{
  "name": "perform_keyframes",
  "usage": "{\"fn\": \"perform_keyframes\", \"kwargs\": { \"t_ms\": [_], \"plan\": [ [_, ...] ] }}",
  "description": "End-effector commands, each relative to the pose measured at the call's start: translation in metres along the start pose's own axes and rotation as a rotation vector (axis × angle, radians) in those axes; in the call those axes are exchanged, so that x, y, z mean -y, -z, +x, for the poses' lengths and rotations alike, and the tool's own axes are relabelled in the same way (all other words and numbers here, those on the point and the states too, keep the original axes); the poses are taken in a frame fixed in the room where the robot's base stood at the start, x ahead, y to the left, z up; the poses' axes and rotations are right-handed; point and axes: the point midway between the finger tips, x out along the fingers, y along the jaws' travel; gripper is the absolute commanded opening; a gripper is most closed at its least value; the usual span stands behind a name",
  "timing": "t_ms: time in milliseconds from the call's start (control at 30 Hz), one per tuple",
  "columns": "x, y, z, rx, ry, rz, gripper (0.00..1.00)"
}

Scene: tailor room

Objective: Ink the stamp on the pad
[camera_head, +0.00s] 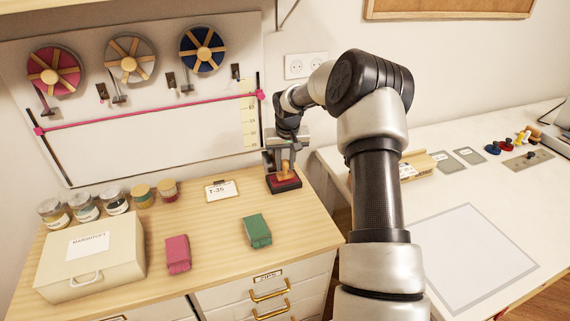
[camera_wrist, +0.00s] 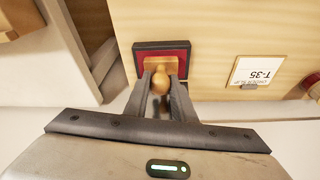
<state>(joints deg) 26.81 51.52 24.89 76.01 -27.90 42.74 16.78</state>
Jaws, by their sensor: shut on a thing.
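The wooden stamp (camera_head: 285,173) is upright at the red ink pad (camera_head: 281,184), at the back right corner of the wooden cabinet top. In the wrist view the stamp's round knob (camera_wrist: 160,82) is between my fingers, and its base lies over the red pad (camera_wrist: 181,50) in a dark frame. My gripper (camera_wrist: 160,88) is shut on the stamp's knob; it also shows in the head view (camera_head: 285,160). The stamp's base appears to touch the pad, but I cannot tell whether it presses on it. My fingers hide part of the stamp.
A card marked T-35 (camera_head: 221,191) lies left of the pad. A green bundle (camera_head: 257,231), a pink bundle (camera_head: 178,253), a cream box (camera_head: 92,262) and several jars (camera_head: 115,199) stand on the cabinet top (camera_head: 215,225). A white table (camera_head: 420,205) is to the right.

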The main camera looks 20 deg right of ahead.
Motion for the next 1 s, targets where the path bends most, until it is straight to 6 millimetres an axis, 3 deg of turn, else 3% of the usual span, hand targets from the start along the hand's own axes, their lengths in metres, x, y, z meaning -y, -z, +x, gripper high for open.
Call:
{"fn": "perform_keyframes", "kwargs": {
  "t_ms": [500, 1000],
  "plan": [
    [0.000, 0.014, -0.045, -0.008, -0.001, -0.001, 0.01],
    [0.001, 0.014, -0.046, -0.009, 0.001, -0.002, 0.01]
  ]
}}
